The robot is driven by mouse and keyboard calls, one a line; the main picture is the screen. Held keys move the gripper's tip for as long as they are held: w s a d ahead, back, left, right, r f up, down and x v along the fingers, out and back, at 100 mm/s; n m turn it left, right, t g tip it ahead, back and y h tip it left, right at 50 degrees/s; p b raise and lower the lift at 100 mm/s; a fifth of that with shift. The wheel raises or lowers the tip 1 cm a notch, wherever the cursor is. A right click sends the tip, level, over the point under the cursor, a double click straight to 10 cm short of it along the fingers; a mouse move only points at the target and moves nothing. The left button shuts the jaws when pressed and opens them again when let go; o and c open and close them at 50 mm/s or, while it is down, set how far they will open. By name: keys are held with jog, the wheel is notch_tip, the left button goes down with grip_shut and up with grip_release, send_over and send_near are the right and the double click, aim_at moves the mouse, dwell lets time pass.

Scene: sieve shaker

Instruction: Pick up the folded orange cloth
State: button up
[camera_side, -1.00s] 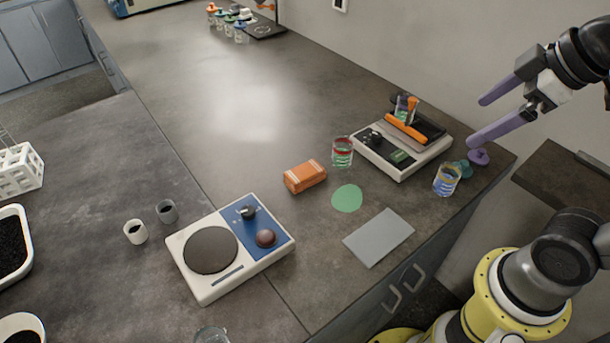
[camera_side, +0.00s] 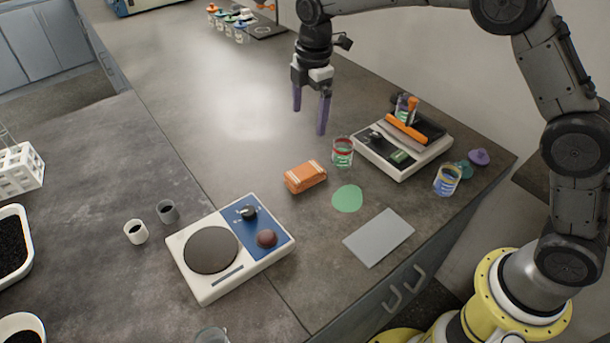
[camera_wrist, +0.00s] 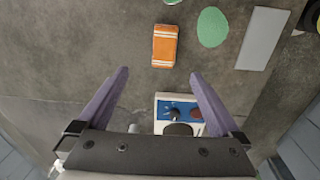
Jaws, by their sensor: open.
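The folded orange cloth (camera_side: 305,177), with pale stripes near its ends, lies flat on the dark bench in the middle of the side view. It also shows at the top centre of the wrist view (camera_wrist: 165,45). My gripper (camera_side: 309,120) has two purple fingers and points down above the bench, behind the cloth in the side view. In the wrist view the fingers (camera_wrist: 158,72) are spread wide with nothing between them, and the cloth lies beyond their tips. The gripper is open and apart from the cloth.
A green disc (camera_side: 347,198) and a grey sheet (camera_side: 379,238) lie right of the cloth. A red-banded beaker (camera_side: 342,152) and a white device (camera_side: 375,150) stand behind right. A white and blue machine (camera_side: 210,285) stands in front left. The bench left of the gripper is clear.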

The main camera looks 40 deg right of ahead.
send_over(305, 171)
jog(key=shift+g, duration=0.4)
jog(key=f, duration=1.1)
jog(key=shift+s+f, duration=0.3)
jog(key=shift+w+f, duration=0.15)
jog(key=shift+f, duration=1.4)
jog(key=shift+w+f, duration=0.15)
jog(key=shift+f, duration=1.35)
jog(key=c, duration=1.4)
jog(key=shift+r, duration=0.15)
